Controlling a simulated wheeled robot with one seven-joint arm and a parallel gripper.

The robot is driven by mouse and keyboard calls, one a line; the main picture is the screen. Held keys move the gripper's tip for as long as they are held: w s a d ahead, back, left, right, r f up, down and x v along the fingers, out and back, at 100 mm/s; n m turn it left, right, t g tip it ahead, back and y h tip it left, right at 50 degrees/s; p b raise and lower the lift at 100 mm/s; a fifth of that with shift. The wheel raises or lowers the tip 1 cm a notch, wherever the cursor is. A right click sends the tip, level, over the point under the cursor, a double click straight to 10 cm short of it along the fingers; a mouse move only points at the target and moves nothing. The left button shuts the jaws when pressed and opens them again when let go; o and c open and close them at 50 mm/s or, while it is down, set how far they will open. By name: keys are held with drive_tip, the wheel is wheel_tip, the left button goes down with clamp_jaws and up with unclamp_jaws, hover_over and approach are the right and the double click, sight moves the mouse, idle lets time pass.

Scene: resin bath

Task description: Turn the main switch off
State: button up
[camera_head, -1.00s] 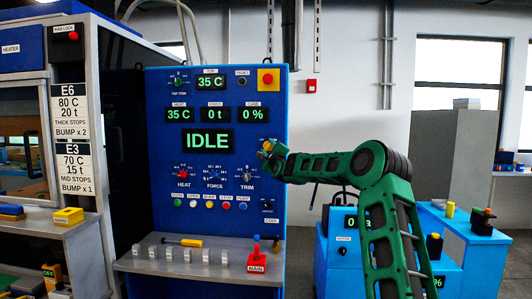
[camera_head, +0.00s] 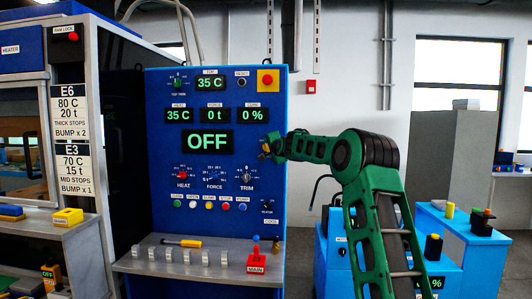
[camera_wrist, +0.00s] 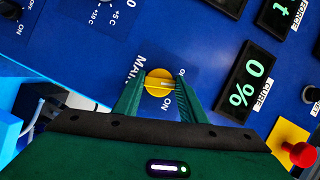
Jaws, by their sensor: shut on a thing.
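The main switch (camera_wrist: 159,82) is a round yellow knob on the blue control panel, labelled MAIN with ON and OFF marks in the wrist view. My gripper (camera_wrist: 160,88) is shut on the knob, one finger on each side. In the head view my gripper (camera_head: 270,150) is at the right edge of the control panel (camera_head: 160,110), largely covering the switch. The panel's large display (camera_head: 207,142) reads OFF.
A red emergency button on a yellow plate (camera_head: 268,78) is above my gripper. Small dials, including the trim dial (camera_head: 246,177), lie below it.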

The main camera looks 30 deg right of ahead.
drive_tip(key=n, duration=0.1)
drive_tip(key=n+g, duration=0.2)
drive_tip(key=shift+w+a+f+n+h, duration=0.2)
drive_tip(key=shift+a+n+h, duration=0.1)
drive_tip(key=shift+n, duration=0.1)
idle(0.4)
drive_tip(key=o, duration=1.1)
drive_tip(key=shift+c, duration=0.2)
drive_tip(key=shift+s+d+r, duration=0.1)
drive_tip(key=shift+r, duration=0.05)
drive_tip(key=shift+s+r, duration=0.2)
drive_tip(key=shift+s, duration=0.2)
drive_tip(key=v, duration=0.9)
drive_tip(key=shift+s+a, duration=0.3)
